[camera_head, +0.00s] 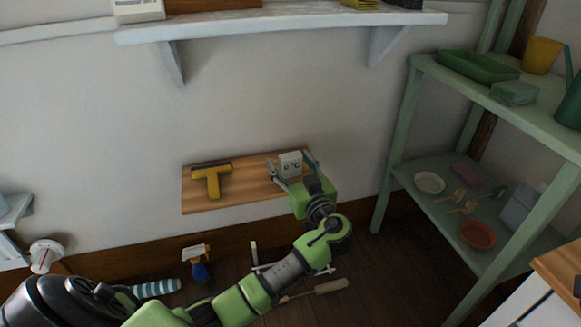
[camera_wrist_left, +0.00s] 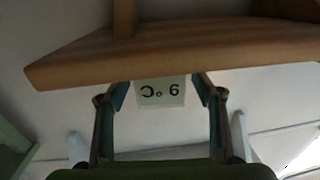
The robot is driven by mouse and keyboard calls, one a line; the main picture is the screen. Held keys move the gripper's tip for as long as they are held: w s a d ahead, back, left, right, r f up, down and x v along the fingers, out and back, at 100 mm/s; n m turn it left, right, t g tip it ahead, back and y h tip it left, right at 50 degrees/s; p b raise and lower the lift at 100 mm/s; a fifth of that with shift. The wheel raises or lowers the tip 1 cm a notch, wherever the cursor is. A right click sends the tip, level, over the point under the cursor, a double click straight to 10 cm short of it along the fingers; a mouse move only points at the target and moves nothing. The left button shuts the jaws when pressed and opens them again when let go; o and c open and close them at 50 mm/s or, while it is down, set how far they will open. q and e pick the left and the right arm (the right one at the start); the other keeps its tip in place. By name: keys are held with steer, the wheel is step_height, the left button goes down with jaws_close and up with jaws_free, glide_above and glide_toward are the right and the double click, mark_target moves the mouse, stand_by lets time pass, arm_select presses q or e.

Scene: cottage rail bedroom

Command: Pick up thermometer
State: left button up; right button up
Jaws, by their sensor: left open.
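The thermometer (camera_head: 291,164) is a small white block with dark "°C" lettering on its face. It stands near the right end of a low wooden wall shelf (camera_head: 235,203). My left gripper (camera_head: 292,170) is open, with one finger on each side of the thermometer. In the left wrist view the thermometer (camera_wrist_left: 161,92) shows upside down between the fingertips of my left gripper (camera_wrist_left: 160,95), close to the shelf board (camera_wrist_left: 180,50). I cannot tell whether the fingers touch it. My right gripper is in neither view.
A yellow T-shaped tool (camera_head: 212,182) lies on the same shelf to the left. A green rack (camera_head: 398,150) with several items stands at the right. A white shelf (camera_head: 280,24) hangs above. A spray bottle (camera_head: 199,265) and other items are on the floor below.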

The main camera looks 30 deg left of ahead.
arm_select(q)
steer(key=c, duration=1.2)
